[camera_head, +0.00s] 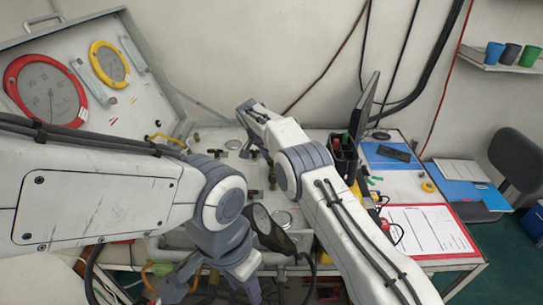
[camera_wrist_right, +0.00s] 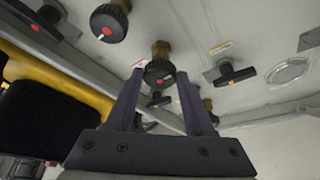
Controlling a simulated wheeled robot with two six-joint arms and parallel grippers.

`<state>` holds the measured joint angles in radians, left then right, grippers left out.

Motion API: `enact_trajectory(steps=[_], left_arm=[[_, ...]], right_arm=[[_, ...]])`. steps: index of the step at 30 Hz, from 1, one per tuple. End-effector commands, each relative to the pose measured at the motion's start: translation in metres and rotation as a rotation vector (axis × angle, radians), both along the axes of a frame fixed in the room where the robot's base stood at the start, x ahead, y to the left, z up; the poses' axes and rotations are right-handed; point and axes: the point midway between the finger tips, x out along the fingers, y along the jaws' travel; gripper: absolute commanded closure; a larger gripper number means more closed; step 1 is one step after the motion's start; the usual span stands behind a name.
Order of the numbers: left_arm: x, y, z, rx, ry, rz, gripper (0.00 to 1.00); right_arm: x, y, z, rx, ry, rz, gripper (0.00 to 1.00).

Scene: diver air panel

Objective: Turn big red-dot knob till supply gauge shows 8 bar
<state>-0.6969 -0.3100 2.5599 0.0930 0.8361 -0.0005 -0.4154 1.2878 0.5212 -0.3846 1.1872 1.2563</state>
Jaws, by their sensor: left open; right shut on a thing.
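In the head view my right gripper (camera_head: 247,128) is over the panel, and the arm hides the knob. A red-rimmed gauge (camera_head: 45,90) and a smaller yellow-rimmed gauge (camera_head: 108,63) are on the raised panel at left. Which is the supply gauge, and its reading, I cannot tell. My left gripper (camera_head: 212,287) is open, low at the front edge.
Another black red-dot knob (camera_wrist_right: 110,22) is at the upper left of the right wrist view. A black T-handle (camera_wrist_right: 230,73) is to the right of the held knob. A clipboard (camera_head: 422,230) lies on the table's right side. A monitor (camera_head: 365,105) stands behind.

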Motion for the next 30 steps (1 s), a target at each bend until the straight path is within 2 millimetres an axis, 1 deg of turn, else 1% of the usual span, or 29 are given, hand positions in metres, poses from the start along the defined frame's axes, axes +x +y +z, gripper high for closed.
enact_trajectory(steps=[1, 7, 25, 26, 27, 28, 30], left_arm=[[0.0000, 0.0000, 0.0036, 0.000, 0.000, 0.000, 0.57], [0.0000, 0.0001, 0.0077, 0.000, 0.000, -0.001, 0.57], [-0.0001, 0.0000, 0.0090, 0.000, 0.000, -0.001, 0.57], [0.0000, 0.0000, 0.0090, 0.000, 0.000, -0.001, 0.57], [0.0000, 0.0000, 0.0090, 0.000, 0.000, -0.001, 0.57], [0.0000, 0.0000, 0.0090, 0.000, 0.000, -0.001, 0.57], [0.0000, 0.0000, 0.0090, 0.000, 0.000, -0.001, 0.57]], right_arm=[[0.0004, 0.0002, 0.0019, 0.001, -0.001, -0.013, 1.00], [0.0003, 0.0004, 0.0011, 0.000, 0.000, -0.048, 1.00], [0.0004, 0.0005, 0.0003, 0.001, 0.000, -0.065, 1.00], [0.0004, 0.0005, 0.0003, 0.001, 0.000, -0.065, 0.39], [0.0004, 0.0004, 0.0004, 0.001, 0.000, -0.065, 0.24], [0.0005, 0.0004, 0.0003, 0.001, 0.000, -0.065, 0.17], [0.0004, 0.0004, 0.0002, 0.001, 0.000, -0.065, 0.17]])
